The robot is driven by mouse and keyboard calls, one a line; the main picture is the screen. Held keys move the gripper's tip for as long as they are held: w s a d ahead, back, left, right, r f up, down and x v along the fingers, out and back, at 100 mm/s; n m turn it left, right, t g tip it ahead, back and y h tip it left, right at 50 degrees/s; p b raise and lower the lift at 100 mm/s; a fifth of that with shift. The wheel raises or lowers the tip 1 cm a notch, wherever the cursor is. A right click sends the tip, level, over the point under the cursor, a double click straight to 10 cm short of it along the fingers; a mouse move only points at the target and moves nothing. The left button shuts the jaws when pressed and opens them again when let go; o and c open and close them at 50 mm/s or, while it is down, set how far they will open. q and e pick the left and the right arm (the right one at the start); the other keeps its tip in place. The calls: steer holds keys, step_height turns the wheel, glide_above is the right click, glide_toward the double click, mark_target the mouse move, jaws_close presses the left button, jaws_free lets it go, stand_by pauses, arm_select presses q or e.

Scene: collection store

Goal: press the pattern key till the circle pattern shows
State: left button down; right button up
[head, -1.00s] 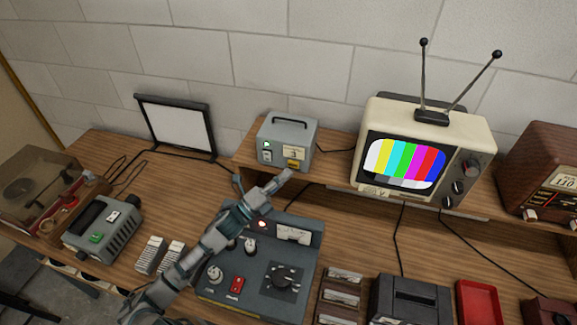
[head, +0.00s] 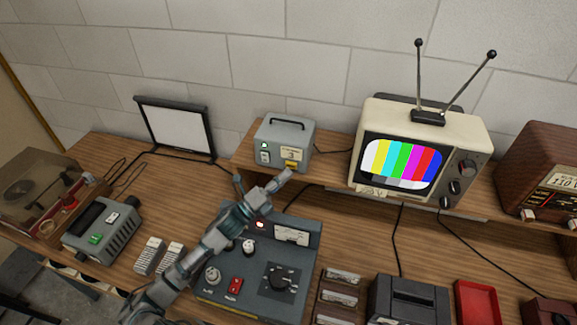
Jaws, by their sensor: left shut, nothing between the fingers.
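The small grey box (head: 268,133) with a black handle stands on the raised shelf. Its front has a green lamp, a pale label and a yellow key (head: 292,164), which I take for the pattern key. My left gripper (head: 286,175) is shut and empty, its tip just below the yellow key and partly covering it. I cannot tell whether it touches the key. The cream television (head: 469,137), right of the box, shows vertical colour bars on its screen (head: 402,164), not a circle. My right gripper is not in view.
Under my left arm is a blue-grey console (head: 240,284) with knobs and a red switch. A white panel (head: 177,127) stands at the left, and a brown radio (head: 545,165) at the right. A red tray (head: 478,302) lies at the front right.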

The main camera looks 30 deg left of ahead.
arm_select(q)
steer(key=shift+w+a, duration=0.3)
steer(key=shift+a, duration=0.15)
steer(key=shift+w+d, duration=0.1)
steer(key=shift+d, duration=0.05)
steer(key=shift+d+r, duration=0.1)
steer(key=shift+d, duration=0.1)
steer(key=shift+w+a, duration=0.1)
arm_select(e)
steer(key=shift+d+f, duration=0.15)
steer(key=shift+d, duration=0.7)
